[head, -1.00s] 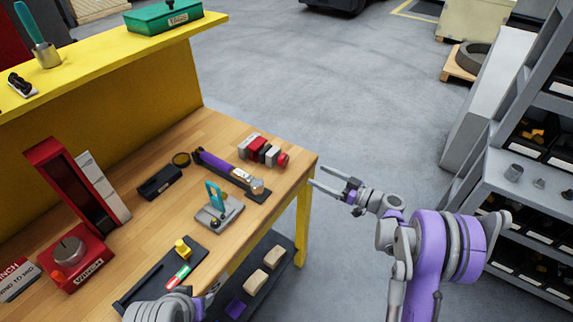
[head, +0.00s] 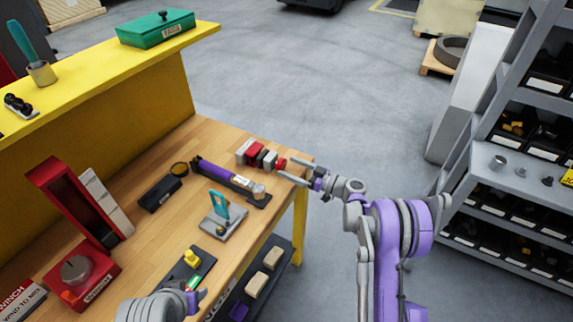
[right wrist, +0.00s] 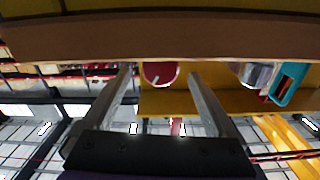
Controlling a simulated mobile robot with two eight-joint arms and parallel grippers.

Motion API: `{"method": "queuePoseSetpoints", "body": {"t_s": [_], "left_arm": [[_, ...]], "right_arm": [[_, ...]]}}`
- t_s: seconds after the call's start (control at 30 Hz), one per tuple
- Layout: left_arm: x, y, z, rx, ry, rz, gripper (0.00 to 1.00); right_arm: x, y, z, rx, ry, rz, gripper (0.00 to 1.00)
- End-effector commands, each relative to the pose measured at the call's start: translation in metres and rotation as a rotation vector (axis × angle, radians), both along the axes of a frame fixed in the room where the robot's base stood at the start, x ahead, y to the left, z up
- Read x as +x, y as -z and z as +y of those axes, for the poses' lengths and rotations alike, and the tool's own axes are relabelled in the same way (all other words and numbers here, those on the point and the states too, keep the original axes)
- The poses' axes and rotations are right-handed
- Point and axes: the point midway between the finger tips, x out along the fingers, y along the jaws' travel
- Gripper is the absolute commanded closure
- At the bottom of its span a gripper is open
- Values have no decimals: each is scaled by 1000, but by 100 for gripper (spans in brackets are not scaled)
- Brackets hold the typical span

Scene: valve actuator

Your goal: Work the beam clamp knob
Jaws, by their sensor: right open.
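A red and grey clamp-like device (head: 256,153) lies at the bench's far right corner, with a round red knob (head: 281,163) at its right end. I take this as the beam clamp knob. My right gripper (head: 285,167) is open, its two fingers reaching left on either side of the knob in the head view. In the right wrist view the red knob (right wrist: 160,73) shows round between the open fingers (right wrist: 158,70); I cannot tell if they touch it. My left gripper (head: 193,300) is partly in view at the bottom, its fingers unclear.
A purple tool (head: 225,177) and a teal-handled clamp (head: 220,207) on a grey plate lie nearby on the wooden bench (head: 150,225). A red winch (head: 80,272) stands at left. A shelf of bins (head: 520,180) stands right.

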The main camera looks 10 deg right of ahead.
Motion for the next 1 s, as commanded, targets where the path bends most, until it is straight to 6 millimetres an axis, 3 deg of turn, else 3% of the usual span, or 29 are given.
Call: {"method": "queuePoseSetpoints", "body": {"t_s": [0.2, 0.5, 0.9, 1.0], "left_arm": [[3, -5, 0, 0, 0, -5, 50], [2, -5, 0, 0, 0, -5, 50], [2, -5, 0, 0, 0, -5, 50], [2, -5, 0, 0, 0, -5, 50]], "right_arm": [[12, 0, 16, 0, 0, 0, 7], [12, 1, 17, 0, 0, 0, 7], [12, 0, 17, 0, 0, 0, 80], [12, 0, 17, 0, 0, 0, 93]]}}
